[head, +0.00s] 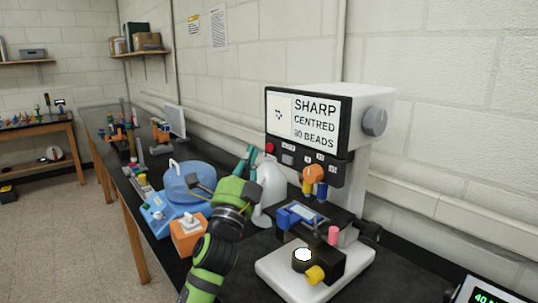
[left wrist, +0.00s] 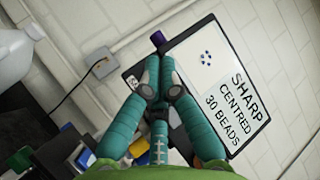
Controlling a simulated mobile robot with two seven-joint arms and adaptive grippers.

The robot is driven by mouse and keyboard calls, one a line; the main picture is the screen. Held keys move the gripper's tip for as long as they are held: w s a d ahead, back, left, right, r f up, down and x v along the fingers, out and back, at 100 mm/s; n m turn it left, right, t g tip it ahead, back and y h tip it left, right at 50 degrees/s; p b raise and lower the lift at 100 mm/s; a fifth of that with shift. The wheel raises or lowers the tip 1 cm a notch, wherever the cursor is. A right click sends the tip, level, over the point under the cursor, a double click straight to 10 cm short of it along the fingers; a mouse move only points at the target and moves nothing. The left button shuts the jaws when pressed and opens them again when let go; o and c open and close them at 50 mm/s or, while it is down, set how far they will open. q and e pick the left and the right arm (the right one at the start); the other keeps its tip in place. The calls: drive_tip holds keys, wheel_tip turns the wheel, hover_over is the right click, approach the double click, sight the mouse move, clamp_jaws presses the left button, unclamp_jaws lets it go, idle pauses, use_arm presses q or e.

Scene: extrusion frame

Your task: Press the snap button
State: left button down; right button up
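The microscope (head: 372,112) has a screen (head: 311,120) reading SHARP, CENTRED and beads. Below the screen is a dark button panel (head: 310,160) with a red button (head: 269,147) at its left and several small labelled buttons; the labels are too small to read, so I cannot tell which is the snap button. My left gripper (head: 247,154) is left of the panel, with its teal fingers pointing up toward it. In the left wrist view the fingers (left wrist: 158,65) are together and empty, in front of the panel's edge and the screen (left wrist: 216,85). My right gripper is out of view.
The microscope's stage (head: 308,222) and white base (head: 357,262) stand on the black bench right of my left arm. A white bottle (head: 269,186) stands behind the gripper. A blue lidded device (head: 189,184) and an orange box (head: 189,235) are to its left.

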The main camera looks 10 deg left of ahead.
use_arm(q)
drive_tip(key=shift+w+d, duration=0.55)
drive_tip(key=shift+w, duration=0.1)
drive_tip(key=shift+b, duration=0.35)
idle(0.8)
drive_tip(key=shift+w+d, duration=0.3)
drive_tip(key=shift+w, duration=0.05)
drive_tip(key=shift+w+d+b, duration=0.2)
drive_tip(key=shift+w+b, duration=0.05)
drive_tip(key=shift+b, duration=0.15)
idle(0.6)
drive_tip(key=shift+s+a+p, duration=0.45)
drive_tip(key=shift+s+a, duration=0.05)
drive_tip(key=shift+s, duration=0.15)
